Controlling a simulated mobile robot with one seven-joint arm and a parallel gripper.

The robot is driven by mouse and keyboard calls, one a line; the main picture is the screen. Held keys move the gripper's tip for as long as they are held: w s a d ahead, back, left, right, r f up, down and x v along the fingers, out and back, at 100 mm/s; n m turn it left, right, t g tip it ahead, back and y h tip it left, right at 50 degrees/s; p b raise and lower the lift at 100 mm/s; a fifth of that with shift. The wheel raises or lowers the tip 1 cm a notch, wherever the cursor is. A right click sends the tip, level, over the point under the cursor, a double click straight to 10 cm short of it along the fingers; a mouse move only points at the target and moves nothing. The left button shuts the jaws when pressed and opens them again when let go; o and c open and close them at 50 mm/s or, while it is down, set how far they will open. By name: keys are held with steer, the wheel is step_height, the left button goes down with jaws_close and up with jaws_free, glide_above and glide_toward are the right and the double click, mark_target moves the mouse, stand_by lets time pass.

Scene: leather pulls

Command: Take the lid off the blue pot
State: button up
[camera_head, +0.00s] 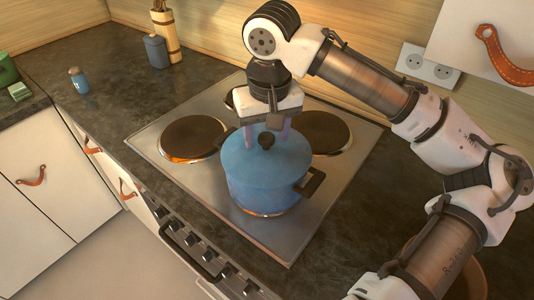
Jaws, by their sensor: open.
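The blue pot (262,192) stands on the front right burner of the steel stove. It has dark side handles, and the burner under it shows an orange glow. Its blue lid (266,160) is on the pot, with a dark round knob (266,141) on top. My gripper (267,134) points down just above and behind the knob. Its pinkish fingers are open and spread to either side of the knob in the picture. I cannot tell whether the fingertips touch the lid, as the knob and lid partly overlap them.
The stove (150,140) has other dark burners, one at left (192,138) glowing orange. A blue canister (156,49), a utensil holder (167,35) and a small blue shaker (79,80) stand at the back left.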

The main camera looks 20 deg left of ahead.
steer(key=shift+f, duration=0.55)
steer(key=shift+c, duration=1)
steer(key=c, duration=0.9)
steer(key=shift+r, duration=0.2)
